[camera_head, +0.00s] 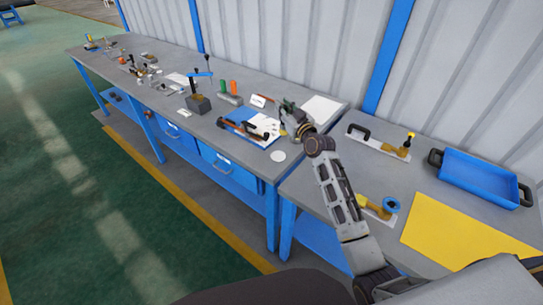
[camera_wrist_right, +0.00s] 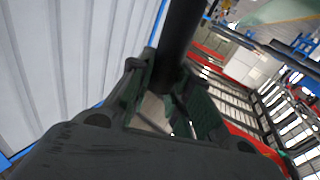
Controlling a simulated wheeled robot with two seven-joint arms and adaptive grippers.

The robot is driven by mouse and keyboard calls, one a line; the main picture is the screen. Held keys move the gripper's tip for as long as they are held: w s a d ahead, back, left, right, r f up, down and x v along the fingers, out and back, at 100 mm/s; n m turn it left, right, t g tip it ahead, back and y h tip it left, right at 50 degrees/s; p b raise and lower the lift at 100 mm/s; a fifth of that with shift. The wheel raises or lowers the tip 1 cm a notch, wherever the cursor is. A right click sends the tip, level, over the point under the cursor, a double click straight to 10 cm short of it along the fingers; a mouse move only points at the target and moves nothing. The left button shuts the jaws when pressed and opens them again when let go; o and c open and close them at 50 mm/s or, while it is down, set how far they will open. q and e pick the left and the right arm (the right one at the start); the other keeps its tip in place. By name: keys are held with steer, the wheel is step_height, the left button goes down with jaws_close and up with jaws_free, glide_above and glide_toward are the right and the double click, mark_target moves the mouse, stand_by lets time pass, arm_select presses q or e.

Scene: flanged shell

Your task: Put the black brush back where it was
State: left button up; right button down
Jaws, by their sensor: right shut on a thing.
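My right gripper (camera_head: 287,107) is above the back right part of the long grey table, near the blue mat. In the right wrist view its fingers (camera_wrist_right: 174,100) are shut on a dark, rod-like thing, the black brush (camera_wrist_right: 181,38), which runs up out of the picture. The brush's far end is outside that view, and in the head view it is too small to tell apart from the gripper. The blue mat (camera_head: 233,117) carries a brown-handled tool (camera_head: 238,130) and several small black and white items. My left gripper is not in view.
A white sheet (camera_head: 322,108) lies behind my gripper and a white disc (camera_head: 278,156) in front. Orange and green cylinders (camera_head: 228,87) stand left. The right table holds a blue tray (camera_head: 480,177), a yellow sheet (camera_head: 460,235) and brass fittings (camera_head: 378,208). A ribbed wall (camera_head: 300,45) stands behind.

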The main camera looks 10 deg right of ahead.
steer(key=shift+w+a+f, duration=0.1)
steer(key=shift+a+f, duration=0.25)
steer(key=shift+a, duration=0.15)
steer(key=shift+a+f+g+y, duration=0.25)
steer(key=shift+f+g+y, duration=0.05)
steer(key=shift+f+y, duration=0.15)
steer(key=shift+f, duration=0.1)
step_height(320, 180, down, 6)
steer(key=shift+b, duration=0.35)
steer(key=shift+f+b, duration=0.45)
steer(key=shift+f, duration=1.6)
